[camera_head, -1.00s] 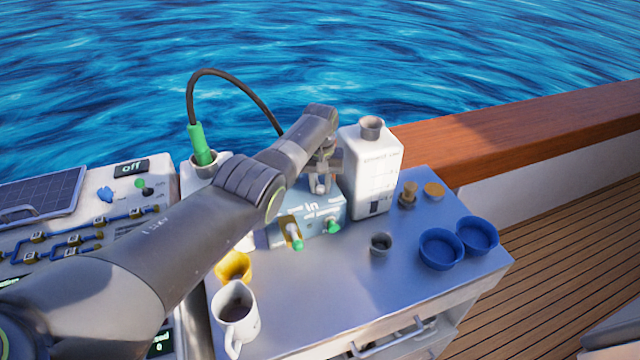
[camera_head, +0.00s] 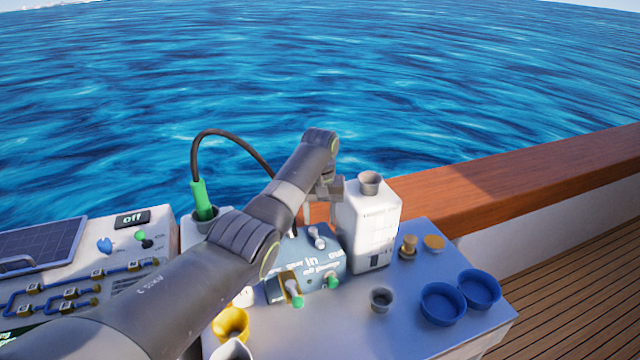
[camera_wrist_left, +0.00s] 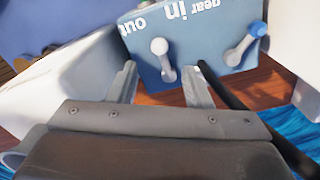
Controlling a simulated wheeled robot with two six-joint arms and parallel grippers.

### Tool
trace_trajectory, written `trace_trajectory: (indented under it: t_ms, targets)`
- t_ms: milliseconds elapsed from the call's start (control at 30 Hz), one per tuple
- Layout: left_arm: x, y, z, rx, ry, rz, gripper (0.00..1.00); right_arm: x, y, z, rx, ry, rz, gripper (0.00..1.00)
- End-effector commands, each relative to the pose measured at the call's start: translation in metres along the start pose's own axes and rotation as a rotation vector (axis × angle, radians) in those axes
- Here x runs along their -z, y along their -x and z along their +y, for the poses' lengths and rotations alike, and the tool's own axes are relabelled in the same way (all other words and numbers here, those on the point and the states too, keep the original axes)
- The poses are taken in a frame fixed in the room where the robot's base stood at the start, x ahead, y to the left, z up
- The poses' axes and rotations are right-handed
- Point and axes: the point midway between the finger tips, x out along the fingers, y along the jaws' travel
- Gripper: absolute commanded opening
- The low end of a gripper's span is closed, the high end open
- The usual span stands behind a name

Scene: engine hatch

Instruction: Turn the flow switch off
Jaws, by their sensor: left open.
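No label reading "flow" is legible, so I cannot tell which control is the flow switch. A blue-grey box (camera_head: 328,262) with "in" and "out" lettering carries a white-tipped lever (camera_head: 317,238) and two green-tipped levers (camera_head: 295,291) (camera_head: 333,281). On the left panel (camera_head: 75,262) are a green-tipped toggle (camera_head: 142,237), a blue knob (camera_head: 105,245) and a display reading "off" (camera_head: 132,219). My left gripper (camera_head: 327,190) is open and empty above and behind the box. In the left wrist view the white-tipped lever (camera_wrist_left: 160,48) shows just beyond the open fingers (camera_wrist_left: 160,80). My right gripper is not visible.
A white bottle (camera_head: 368,228) stands close to the right of my left gripper. A black hose with a green plug (camera_head: 201,200) arches behind the arm. Blue bowls (camera_head: 442,302), a small grey cup (camera_head: 381,299) and a yellow funnel (camera_head: 231,325) are on the worktop.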

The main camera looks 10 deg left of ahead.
Motion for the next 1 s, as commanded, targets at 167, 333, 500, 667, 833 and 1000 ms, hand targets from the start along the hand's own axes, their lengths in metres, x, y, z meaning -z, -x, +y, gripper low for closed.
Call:
trace_trajectory:
  t_ms: [167,333,500,667,833,1000]
  targets:
    - [0.001,0.043,0.001,-0.002,-0.001,0.006,0.45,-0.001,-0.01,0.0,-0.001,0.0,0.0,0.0]
    - [0.001,0.073,0.0,-0.001,0.0,0.003,0.45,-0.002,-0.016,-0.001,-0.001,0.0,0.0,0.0]
    - [0.0,0.089,0.001,-0.001,-0.001,0.001,0.45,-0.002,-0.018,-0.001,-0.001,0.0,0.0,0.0]
    - [0.0,0.094,0.001,-0.001,-0.001,0.001,0.45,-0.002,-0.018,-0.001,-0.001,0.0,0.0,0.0]
    - [0.0,0.094,0.001,-0.001,-0.001,0.001,0.45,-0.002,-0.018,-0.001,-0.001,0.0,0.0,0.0]
    - [0.0,0.105,0.001,-0.001,-0.001,0.001,0.45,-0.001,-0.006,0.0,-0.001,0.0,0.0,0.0]
